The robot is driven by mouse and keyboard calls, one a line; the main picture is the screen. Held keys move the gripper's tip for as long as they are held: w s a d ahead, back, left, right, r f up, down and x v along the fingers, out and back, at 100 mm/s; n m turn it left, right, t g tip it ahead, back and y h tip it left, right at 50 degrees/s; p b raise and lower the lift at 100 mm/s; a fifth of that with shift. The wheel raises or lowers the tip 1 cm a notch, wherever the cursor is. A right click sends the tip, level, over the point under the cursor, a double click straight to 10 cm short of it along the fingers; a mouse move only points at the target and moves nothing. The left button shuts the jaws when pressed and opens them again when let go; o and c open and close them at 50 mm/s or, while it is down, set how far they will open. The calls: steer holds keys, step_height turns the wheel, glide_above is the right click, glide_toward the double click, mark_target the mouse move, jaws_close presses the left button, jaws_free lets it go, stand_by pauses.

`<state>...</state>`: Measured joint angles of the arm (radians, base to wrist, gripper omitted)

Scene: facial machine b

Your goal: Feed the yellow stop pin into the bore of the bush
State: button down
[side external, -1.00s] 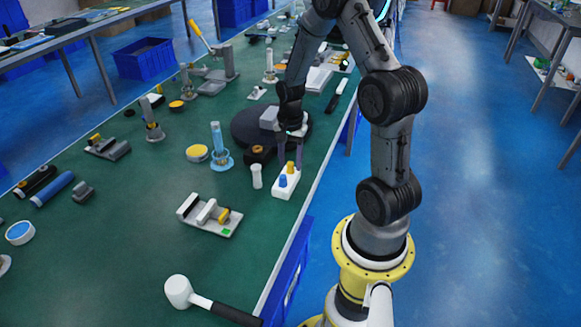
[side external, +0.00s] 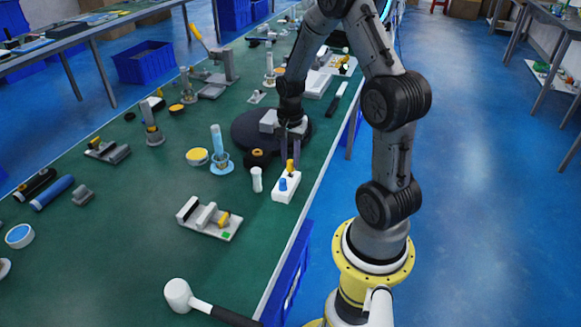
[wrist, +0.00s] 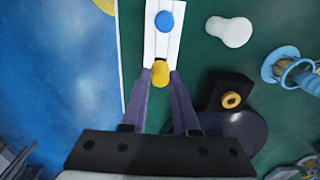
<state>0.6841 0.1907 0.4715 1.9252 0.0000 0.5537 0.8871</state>
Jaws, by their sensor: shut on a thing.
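The yellow stop pin (side external: 290,165) stands at the far end of a white block (side external: 284,196), beside a blue pin (side external: 283,185). In the wrist view, the yellow pin (wrist: 160,74) is between the fingertips of my gripper (wrist: 161,78). My gripper (side external: 290,162) points down and is shut on the pin. I cannot tell whether the pin's lower end is still seated in the block. The bush appears to be the orange ring (wrist: 231,100) on a black block (wrist: 225,90), to the right of my fingers in the wrist view.
A white cylinder (side external: 257,180) stands left of the white block. A blue post on a round base (side external: 222,163) and a dark round disc (side external: 245,125) are near the black block. A grey fixture (side external: 209,218) and a mallet (side external: 178,294) lie nearer. The table edge is close on the right.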

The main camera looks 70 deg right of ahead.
mark_target(291, 161)
step_height(291, 161, up, 4)
steer(key=shift+r, duration=0.5)
steer(key=w+d+r, duration=0.1)
steer(key=w+d, duration=0.1)
steer(key=w, duration=0.4)
steer(key=w+d+r, duration=0.2)
steer(key=w+d, duration=0.1)
steer(key=w, duration=0.4)
steer(key=shift+r, duration=0.15)
steer(key=shift+f, duration=4.1)
steer(key=shift+f, duration=0.3)
